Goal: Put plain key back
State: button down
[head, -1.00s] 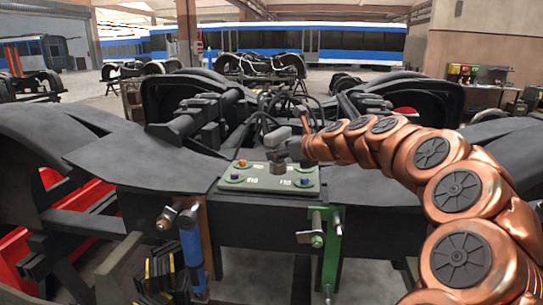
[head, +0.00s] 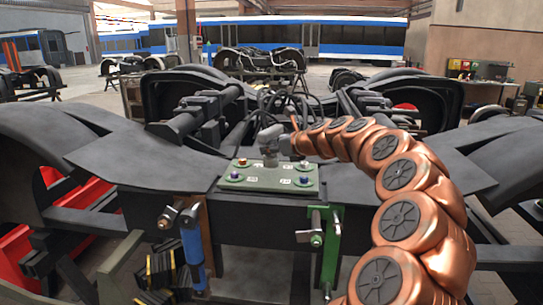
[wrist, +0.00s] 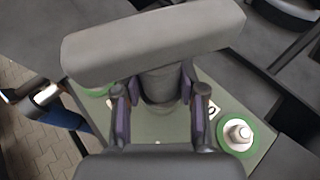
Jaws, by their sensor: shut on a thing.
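My gripper (wrist: 160,112) is shut on a grey T-shaped key (wrist: 155,45), taken here as the plain key. Its thick crossbar spans the top of the wrist view, and the round shank stands between the two fingers. In the head view, the key (head: 269,136) and my gripper are above the back middle of a green panel (head: 268,187). The panel has coloured studs near its corners and white labels. The key's lower end is close to the panel top; I cannot tell whether it is seated. One green-ringed metal stud (wrist: 238,134) is clear in the wrist view; another is mostly hidden.
The panel sits on a dark bogie frame (head: 150,165). Black cables (head: 285,103) rise just behind it. A blue cylinder tool (head: 192,255) and a green clamp (head: 331,245) hang on the front beam. Other bogies and blue-white trams stand far behind.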

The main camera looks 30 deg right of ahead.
jog(key=shift+f, duration=1.15)
jog(key=shift+f, duration=0.2)
jog(key=c, duration=0.7)
grip_release()
jog(key=shift+r, duration=0.1)
jog(key=shift+s+r, duration=0.1)
jog(key=shift+s, duration=0.1)
jog(key=b+v, duration=0.2)
jog(key=v, duration=0.9)
jog(key=shift+s+r, duration=0.2)
jog(key=shift+s, duration=0.1)
jog(key=shift+a, duration=0.1)
